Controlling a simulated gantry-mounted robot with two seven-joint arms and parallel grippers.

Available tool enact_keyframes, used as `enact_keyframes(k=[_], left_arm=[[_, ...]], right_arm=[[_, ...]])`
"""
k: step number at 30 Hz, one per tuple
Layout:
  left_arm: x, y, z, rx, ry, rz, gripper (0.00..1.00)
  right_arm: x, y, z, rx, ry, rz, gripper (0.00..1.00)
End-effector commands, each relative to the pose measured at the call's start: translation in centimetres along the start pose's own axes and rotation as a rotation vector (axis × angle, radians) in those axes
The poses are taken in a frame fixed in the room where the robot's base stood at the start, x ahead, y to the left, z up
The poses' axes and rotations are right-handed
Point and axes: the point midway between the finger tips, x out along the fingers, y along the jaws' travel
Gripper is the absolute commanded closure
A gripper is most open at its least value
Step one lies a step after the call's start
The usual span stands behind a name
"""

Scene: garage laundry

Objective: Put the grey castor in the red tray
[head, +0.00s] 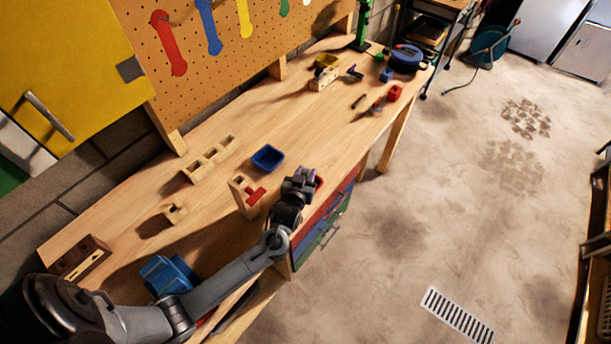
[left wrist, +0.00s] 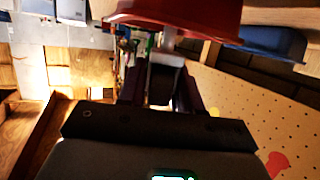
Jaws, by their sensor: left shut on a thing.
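My left gripper (head: 301,178) is over the workbench's front edge, shut on the grey castor. In the left wrist view, the castor (left wrist: 162,80) shows between the two dark fingers, partly pale grey and partly dark. In the head view I cannot make it out, as my gripper covers it. The red tray (left wrist: 185,14) shows close beyond the fingertips in the left wrist view. In the head view only a sliver of the red tray (head: 319,181) shows beside my gripper. I cannot tell whether the castor touches the tray. My right gripper is out of view.
A blue tray (head: 267,157) stands behind my gripper on the workbench (head: 330,125). A wooden block with a red piece (head: 254,194) is just left of my gripper. Wooden blocks (head: 210,160) stand farther back. A pegboard (head: 240,60) and yellow cabinet (head: 70,65) rise behind.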

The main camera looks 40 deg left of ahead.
Motion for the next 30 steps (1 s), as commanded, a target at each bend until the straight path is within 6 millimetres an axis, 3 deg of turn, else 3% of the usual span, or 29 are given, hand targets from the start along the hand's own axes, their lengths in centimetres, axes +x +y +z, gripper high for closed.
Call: enact_keyframes(k=[16,17,21,30], left_arm=[[0.4,0.05,1.29,0.0,0.001,0.001,0.99],[0.38,0.04,1.27,0.0,0.001,0.001,0.63],[0.36,0.04,1.23,0.0,0.001,0.001,0.42],[0.34,0.05,1.14,0.0,0.001,0.001,0.41]], right_arm=[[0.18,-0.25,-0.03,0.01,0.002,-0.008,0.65],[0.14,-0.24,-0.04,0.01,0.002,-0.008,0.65],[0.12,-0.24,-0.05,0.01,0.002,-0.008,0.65],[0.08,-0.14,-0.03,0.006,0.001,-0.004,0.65]])
